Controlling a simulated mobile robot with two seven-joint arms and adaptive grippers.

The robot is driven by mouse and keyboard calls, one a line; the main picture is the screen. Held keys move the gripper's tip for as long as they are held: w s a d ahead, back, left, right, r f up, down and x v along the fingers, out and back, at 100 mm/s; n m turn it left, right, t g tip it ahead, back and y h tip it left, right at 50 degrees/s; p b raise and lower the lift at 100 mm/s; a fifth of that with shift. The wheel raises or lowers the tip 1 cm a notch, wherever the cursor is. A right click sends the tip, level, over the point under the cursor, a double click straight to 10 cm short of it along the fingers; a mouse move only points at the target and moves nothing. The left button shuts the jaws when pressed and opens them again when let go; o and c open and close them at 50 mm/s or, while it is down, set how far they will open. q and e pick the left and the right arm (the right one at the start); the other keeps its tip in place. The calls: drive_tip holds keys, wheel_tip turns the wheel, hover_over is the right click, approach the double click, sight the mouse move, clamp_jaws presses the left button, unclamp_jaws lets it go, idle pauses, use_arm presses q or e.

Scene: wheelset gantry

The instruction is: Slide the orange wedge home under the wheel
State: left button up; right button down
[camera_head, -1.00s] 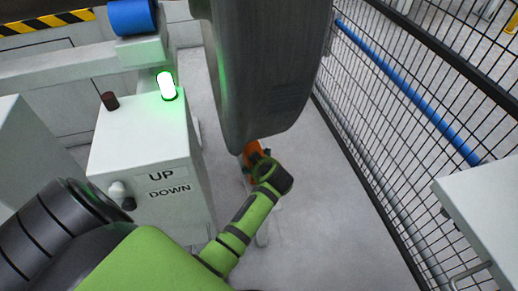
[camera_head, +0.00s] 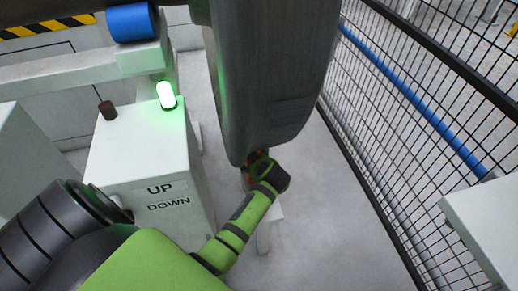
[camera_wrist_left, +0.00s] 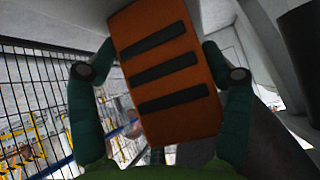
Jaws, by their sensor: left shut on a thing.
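The orange wedge (camera_wrist_left: 165,70) fills the middle of the left wrist view, with dark strips across its face. My left gripper (camera_wrist_left: 160,75) is shut on it, one finger at each side. In the head view, a small part of the orange wedge (camera_head: 255,157) shows just beyond my left gripper (camera_head: 262,168), at the lower edge of the large grey wheel (camera_head: 270,80). Most of the wedge is hidden there by the wheel and my gripper. I cannot tell whether the wedge touches the wheel. My right gripper is not in view.
A white control box (camera_head: 150,160) marked UP and DOWN, with a lit green lamp (camera_head: 166,95), stands left of the wheel. A black mesh fence (camera_head: 420,110) runs along the right. A white box (camera_head: 490,225) is at the lower right. Floor between wheel and fence is clear.

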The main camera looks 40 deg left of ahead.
use_arm(q)
drive_tip(key=o, duration=1.6)
drive_tip(key=shift+r, duration=0.1)
drive_tip(key=shift+s+d, duration=0.1)
drive_tip(key=shift+d, duration=0.05)
drive_tip(key=v, duration=0.7)
drive_tip(key=shift+r, duration=0.15)
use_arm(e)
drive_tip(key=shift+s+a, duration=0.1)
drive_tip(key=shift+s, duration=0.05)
